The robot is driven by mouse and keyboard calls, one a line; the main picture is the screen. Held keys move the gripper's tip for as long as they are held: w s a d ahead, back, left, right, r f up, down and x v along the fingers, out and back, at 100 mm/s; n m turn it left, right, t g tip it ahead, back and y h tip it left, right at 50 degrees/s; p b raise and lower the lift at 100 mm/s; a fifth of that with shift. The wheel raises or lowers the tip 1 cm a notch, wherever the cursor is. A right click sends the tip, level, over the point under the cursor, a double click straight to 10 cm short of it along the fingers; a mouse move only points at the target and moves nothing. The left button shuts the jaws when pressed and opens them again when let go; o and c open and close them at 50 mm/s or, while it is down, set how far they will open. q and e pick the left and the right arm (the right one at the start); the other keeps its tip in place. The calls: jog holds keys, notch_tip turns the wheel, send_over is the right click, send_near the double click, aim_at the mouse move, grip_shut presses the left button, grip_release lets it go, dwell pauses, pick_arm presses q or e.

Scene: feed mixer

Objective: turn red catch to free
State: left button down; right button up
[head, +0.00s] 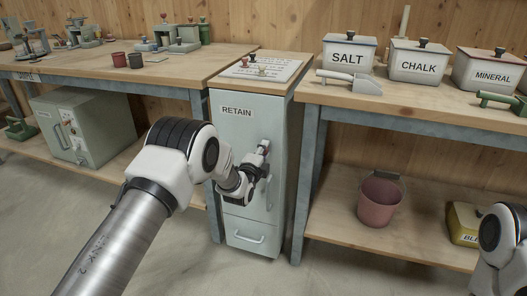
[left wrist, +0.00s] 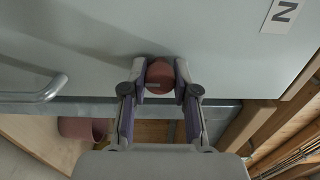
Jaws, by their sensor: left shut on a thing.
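The red catch (left wrist: 160,76) is a round, dull red knob on the pale grey-green face of the cabinet marked RETAIN (head: 236,137). My left gripper (head: 263,150) reaches the upper right part of the cabinet front. In the left wrist view my left gripper (left wrist: 160,82) has one finger on each side of the knob and is shut on it. A light mark shows on the knob's lower edge. In the head view the gripper mostly covers the catch. My right gripper is out of the picture.
A metal bar handle (left wrist: 35,92) sticks out from the cabinet beside the gripper. Lower down is a drawer handle (head: 248,237). Wooden benches flank the cabinet closely. A pink bucket (head: 380,200) stands on the right lower shelf. Open floor lies in front.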

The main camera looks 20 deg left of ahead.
pick_arm(q)
jog(key=c, duration=0.9)
grip_release()
jog(key=shift+o, duration=0.2)
jog(key=shift+s, duration=0.1)
jog(key=s, duration=1.1)
jog(key=shift+s+a, duration=0.15)
jog(key=shift+s, duration=0.25)
jog(key=shift+f, duration=0.1)
